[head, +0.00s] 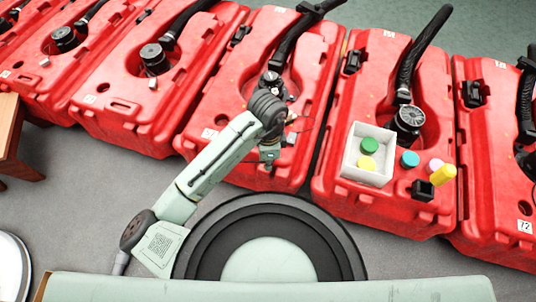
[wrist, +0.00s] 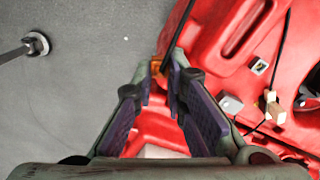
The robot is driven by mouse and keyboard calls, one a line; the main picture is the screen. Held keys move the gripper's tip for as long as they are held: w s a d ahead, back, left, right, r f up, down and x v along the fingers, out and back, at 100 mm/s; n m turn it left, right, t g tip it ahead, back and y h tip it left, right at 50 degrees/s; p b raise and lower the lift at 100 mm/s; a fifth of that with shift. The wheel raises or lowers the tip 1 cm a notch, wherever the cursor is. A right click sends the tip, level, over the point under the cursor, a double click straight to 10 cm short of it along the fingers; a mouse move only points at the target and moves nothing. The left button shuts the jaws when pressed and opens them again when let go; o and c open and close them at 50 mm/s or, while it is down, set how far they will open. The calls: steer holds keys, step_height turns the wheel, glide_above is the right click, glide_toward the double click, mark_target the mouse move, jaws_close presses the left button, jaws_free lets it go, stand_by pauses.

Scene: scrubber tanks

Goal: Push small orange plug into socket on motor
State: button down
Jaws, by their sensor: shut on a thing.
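My gripper (wrist: 160,82) points down over the front edge of a red tank, with its two purple-padded fingers close together. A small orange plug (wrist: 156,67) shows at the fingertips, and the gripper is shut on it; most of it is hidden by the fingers. A dark cable runs upward beside it. In the head view my gripper (head: 269,155) hangs over the front of the middle red tank (head: 222,105). The motor (head: 272,82) sits in that tank's recess, partly behind my arm. I cannot make out the motor's socket.
In the wrist view, a beige connector (wrist: 275,107), a grey block (wrist: 231,104) and a small pale fitting (wrist: 260,66) lie on the red tank to the right. A white box (head: 366,178) with green and yellow caps stands on the tank to the right.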

steer(key=shift+r+n, duration=0.2)
steer(key=shift+n, duration=0.6)
steer(key=w+d+b, duration=0.1)
steer(key=w+b, duration=0.1)
steer(key=w, duration=0.9)
steer(key=w+d+b, duration=0.1)
steer(key=w+b, duration=0.2)
steer(key=w, duration=0.9)
steer(key=w+f+b, duration=0.1)
steer(key=w+b, duration=0.2)
steer(key=w, duration=0.8)
steer(key=shift+w+d, duration=0.3)
steer(key=shift+d, duration=0.1)
steer(key=shift+w+r+b, duration=0.4)
steer(key=shift+r+b, duration=0.05)
steer(key=shift+b, duration=0.05)
steer(key=shift+d+r+p, duration=0.1)
steer(key=shift+p, duration=0.2)
steer(key=shift+f, duration=0.2)
